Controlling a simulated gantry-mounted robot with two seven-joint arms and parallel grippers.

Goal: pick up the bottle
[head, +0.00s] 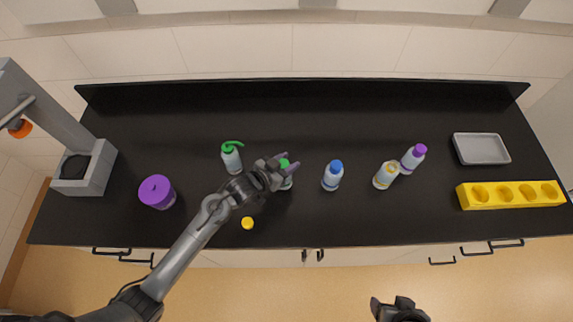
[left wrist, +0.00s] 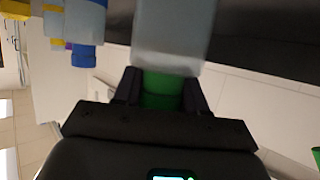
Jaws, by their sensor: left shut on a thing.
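The bottle with a green cap (head: 287,183) stands on the black counter left of the middle, partly hidden by my gripper in the head view. My left gripper (head: 284,165) is shut on its green cap. In the left wrist view the two fingers (left wrist: 164,92) press on either side of the green cap (left wrist: 163,85), with the pale bottle body (left wrist: 172,38) beyond it. I cannot tell whether the bottle touches the counter. My right gripper (head: 398,308) shows in part at the bottom edge of the head view, away from the counter, its jaws unclear.
A green pump bottle (head: 231,158) stands close left of my gripper. Blue-capped (head: 332,176), orange-capped (head: 386,175) and purple-capped (head: 413,158) bottles stand to the right. A purple container (head: 157,192), yellow cap (head: 247,223), yellow rack (head: 510,195) and grey tray (head: 481,149) share the counter.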

